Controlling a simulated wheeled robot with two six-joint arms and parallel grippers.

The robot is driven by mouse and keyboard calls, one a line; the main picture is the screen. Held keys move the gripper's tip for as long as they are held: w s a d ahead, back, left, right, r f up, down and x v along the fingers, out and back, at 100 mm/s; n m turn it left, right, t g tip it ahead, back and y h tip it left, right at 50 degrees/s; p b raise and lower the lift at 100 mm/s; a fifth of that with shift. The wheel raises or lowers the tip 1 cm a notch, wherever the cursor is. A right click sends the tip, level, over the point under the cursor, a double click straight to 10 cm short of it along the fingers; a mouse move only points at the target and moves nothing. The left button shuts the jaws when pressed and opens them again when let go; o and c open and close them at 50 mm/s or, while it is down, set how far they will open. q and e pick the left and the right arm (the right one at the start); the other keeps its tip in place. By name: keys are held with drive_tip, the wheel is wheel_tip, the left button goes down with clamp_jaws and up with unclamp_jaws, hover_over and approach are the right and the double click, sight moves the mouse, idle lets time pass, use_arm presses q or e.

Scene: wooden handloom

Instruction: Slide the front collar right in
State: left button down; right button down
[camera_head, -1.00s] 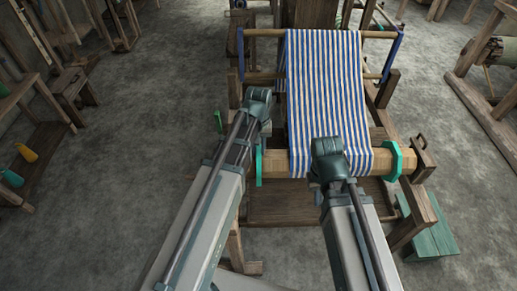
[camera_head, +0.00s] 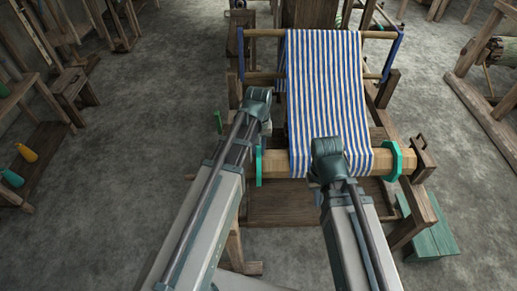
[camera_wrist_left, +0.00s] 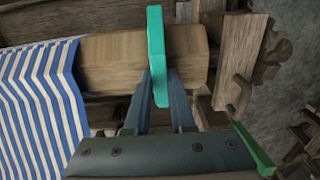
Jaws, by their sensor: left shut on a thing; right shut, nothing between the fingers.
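A green collar (camera_head: 259,166) sits around the wooden front beam (camera_head: 275,163) near its left end in the head view. In the left wrist view that collar (camera_wrist_left: 156,50) has bare wood between it and the striped cloth (camera_wrist_left: 40,90), and a short beam stub beyond it. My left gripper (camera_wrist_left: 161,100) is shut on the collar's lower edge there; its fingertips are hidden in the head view. A second green collar (camera_head: 394,161) sits near the beam's right end. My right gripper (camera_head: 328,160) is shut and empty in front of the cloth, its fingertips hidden.
The blue-and-white cloth (camera_head: 325,80) runs down over the beam between the collars. A wooden bracket with a handle (camera_head: 423,152) stands at the beam's right end. A green stool (camera_head: 430,240) stands at lower right.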

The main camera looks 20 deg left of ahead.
sight(284, 155)
use_arm(q)
drive_tip(key=shift+d, duration=0.1)
drive_tip(key=d, duration=0.2)
drive_tip(key=w+d, duration=0.1)
drive_tip(key=d, duration=0.2)
drive_tip(key=w+d, duration=0.1)
drive_tip(key=d, duration=0.1)
drive_tip(key=shift+w+d, duration=0.2)
drive_tip(key=shift+d, duration=0.45)
drive_tip(key=c, duration=0.8)
unclamp_jaws()
drive_tip(key=shift+d, duration=0.15)
drive_tip(key=shift+o, duration=0.2)
drive_tip(key=shift+r, duration=0.1)
